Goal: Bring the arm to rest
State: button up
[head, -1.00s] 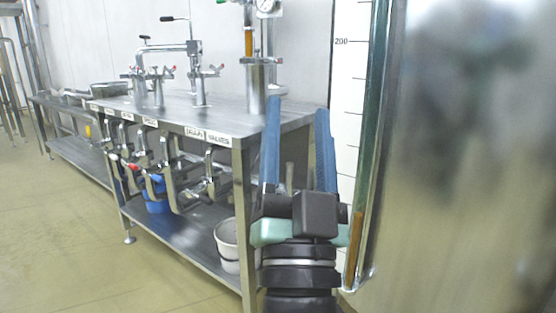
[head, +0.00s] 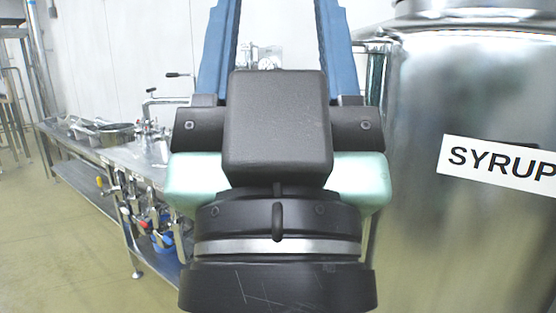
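My gripper (head: 278,22) is large in the middle of the head view, pointing up and away from the camera. Its two blue fingers stand well apart, so it is open. Nothing shows held between them; only the pale wall and some metal fittings in the background are seen through the gap. The fingertips are cut off by the top edge of the picture. My black and pale green wrist hides much of the scene behind it.
A shiny steel tank (head: 440,240) labelled SYRUP stands close on the right. A steel workbench (head: 130,160) with metal fittings and a lower shelf runs along the wall on the left. Bare floor (head: 60,250) is open at the lower left.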

notch_tip(320, 180, up, 19)
jog(key=p, duration=1.6)
jog(key=shift+r+p, duration=0.15)
jog(key=shift+p, duration=0.25)
